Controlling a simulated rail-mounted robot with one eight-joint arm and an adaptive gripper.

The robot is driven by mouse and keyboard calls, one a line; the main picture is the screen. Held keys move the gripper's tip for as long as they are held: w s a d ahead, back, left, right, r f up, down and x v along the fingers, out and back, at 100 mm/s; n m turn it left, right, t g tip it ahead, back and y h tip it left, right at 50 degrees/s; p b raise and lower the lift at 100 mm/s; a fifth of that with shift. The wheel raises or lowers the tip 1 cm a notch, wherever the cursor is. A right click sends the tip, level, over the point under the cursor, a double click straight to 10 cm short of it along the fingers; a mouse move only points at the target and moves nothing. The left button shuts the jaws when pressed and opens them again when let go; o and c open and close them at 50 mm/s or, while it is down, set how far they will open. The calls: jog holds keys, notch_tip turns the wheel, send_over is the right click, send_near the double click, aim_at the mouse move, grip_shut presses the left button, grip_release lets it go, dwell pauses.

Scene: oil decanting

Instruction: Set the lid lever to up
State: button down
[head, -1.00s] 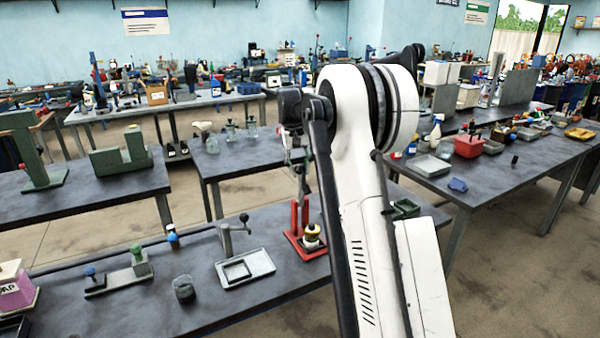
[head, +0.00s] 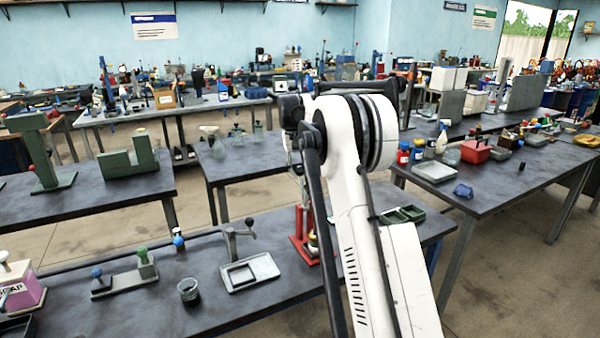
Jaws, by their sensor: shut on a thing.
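My gripper (head: 304,190) is small in the head view, partly hidden by my white arm. It points down at the top of a red stand (head: 298,248) on the near dark bench. It is shut on a slim part there, which looks like the lid lever; its shape and angle are too small and covered to tell. A yellowish round object (head: 313,243) in the red stand is mostly hidden behind my arm.
Left of the stand are a light tray (head: 262,266) with a crank post (head: 231,243), a dark open cup (head: 188,290) and a blue-and-green-knobbed fixture (head: 128,277). The bench front between is clear.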

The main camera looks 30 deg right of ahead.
jog(key=shift+w, duration=0.1)
jog(key=c, duration=1.3)
grip_release()
jog(key=shift+r, duration=0.15)
jog(key=r, duration=0.4)
jog(key=a+r, duration=0.1)
jog(key=r, duration=0.6)
jog(key=shift+w+a+r, duration=0.2)
jog(key=shift+w+r, duration=0.1)
jog(key=shift+r, duration=0.05)
